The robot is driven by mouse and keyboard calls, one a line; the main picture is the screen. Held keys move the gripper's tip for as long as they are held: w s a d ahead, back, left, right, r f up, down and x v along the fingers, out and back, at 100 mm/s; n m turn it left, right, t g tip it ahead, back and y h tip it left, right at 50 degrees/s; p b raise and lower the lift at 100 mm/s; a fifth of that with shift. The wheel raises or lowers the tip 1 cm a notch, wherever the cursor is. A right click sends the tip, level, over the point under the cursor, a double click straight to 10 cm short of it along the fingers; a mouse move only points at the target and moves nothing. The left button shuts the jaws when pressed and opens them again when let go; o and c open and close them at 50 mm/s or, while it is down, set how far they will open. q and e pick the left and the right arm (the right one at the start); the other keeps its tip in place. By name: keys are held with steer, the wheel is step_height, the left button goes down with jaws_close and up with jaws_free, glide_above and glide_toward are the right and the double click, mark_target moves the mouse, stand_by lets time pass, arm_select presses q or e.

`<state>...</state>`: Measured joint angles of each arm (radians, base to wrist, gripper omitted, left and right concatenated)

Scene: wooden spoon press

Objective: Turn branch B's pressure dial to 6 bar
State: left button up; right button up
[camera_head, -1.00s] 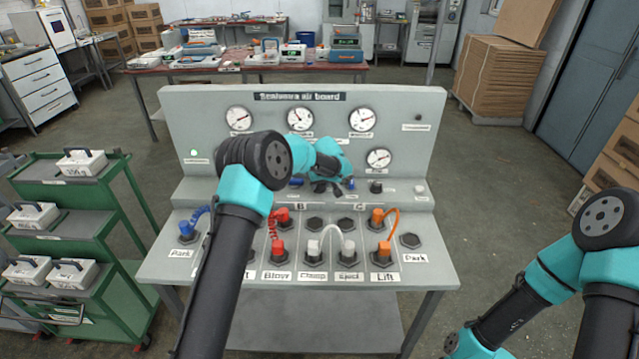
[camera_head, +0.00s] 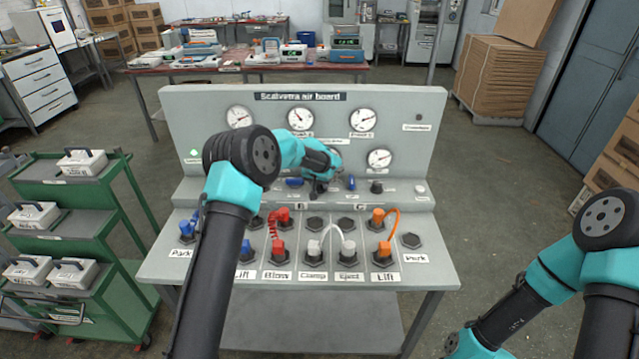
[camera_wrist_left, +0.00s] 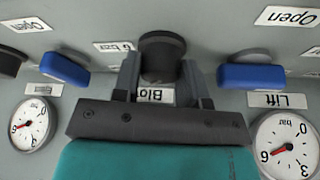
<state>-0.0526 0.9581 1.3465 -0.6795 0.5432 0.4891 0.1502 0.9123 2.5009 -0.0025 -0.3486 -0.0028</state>
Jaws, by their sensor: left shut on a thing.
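The grey air board (camera_head: 178,140) stands ahead with several round gauges. My left gripper (camera_head: 318,188) is at the row of controls below them, its arm reaching in from the left. In the left wrist view, which is upside down, its fingers (camera_wrist_left: 161,78) are shut on a round black dial (camera_wrist_left: 163,48), one on each side. The upper middle gauge (camera_head: 301,118) is clear in the head view. My right gripper is out of view.
Blue levers (camera_wrist_left: 252,75) and (camera_wrist_left: 65,68) flank the gripper closely. Another black dial (camera_head: 376,187) is farther right. Hoses, including an orange one (camera_head: 396,222), plug into the lower ledge. A green cart (camera_head: 70,190) stands left.

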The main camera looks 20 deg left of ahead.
arm_select(q)
steer(key=m+h, duration=0.1)
steer(key=m, duration=0.1)
steer(key=m+h, duration=0.1)
steer(key=m, duration=0.2)
steer(key=shift+a+m+g, duration=0.1)
steer(key=shift+m+g, duration=0.2)
steer(key=shift+w+m+g+h, duration=0.1)
steer(key=shift+m+g+h, duration=0.25)
steer(key=shift+m, duration=0.8)
steer(key=shift+m+g+h, duration=0.25)
steer(key=shift+m+h, duration=0.2)
steer(key=shift+m, duration=0.7)
steer(key=o, duration=0.9)
steer(key=shift+r, duration=0.15)
steer(key=v, duration=1.7)
